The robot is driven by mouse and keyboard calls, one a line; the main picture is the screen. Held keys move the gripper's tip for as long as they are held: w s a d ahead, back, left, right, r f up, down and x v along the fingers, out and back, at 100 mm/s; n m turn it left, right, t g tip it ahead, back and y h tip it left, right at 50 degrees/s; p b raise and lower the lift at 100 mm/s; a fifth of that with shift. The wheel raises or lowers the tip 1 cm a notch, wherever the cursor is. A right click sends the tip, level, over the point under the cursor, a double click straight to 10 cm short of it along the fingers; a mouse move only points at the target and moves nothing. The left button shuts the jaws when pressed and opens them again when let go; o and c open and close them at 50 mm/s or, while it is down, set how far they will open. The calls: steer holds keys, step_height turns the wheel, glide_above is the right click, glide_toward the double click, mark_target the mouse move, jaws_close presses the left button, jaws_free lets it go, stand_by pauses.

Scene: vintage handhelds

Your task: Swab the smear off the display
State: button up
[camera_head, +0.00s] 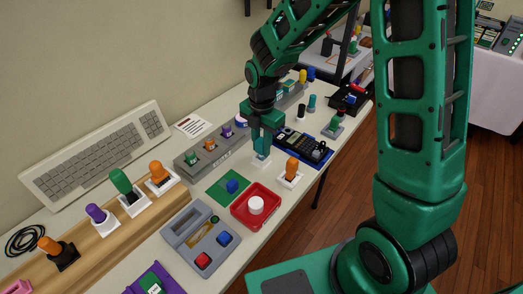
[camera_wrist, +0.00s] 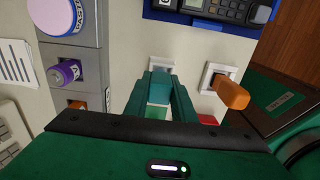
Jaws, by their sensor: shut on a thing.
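My gripper (camera_wrist: 160,84) points down over the table and is shut on a teal-handled tool (camera_wrist: 160,76). In the head view my gripper (camera_head: 262,148) is just above a small white stand (camera_head: 260,162); I cannot tell whether the tool is clear of it. The white stand also shows past the fingertips in the wrist view (camera_wrist: 161,63). A dark handheld device (camera_head: 302,143) with keys lies on a blue mat to the right of my gripper. It is cut off at the top of the wrist view (camera_wrist: 225,8). I cannot make out a smear on its display.
An orange-handled tool (camera_head: 292,168) stands in a white holder close by on the right. A grey rack (camera_head: 212,152) with several coloured handles is to the left. A red tray (camera_head: 240,219) with a white round piece and a green mat (camera_head: 222,194) lie in front.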

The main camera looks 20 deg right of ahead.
mark_target(262, 140)
steer(key=shift+r, duration=2)
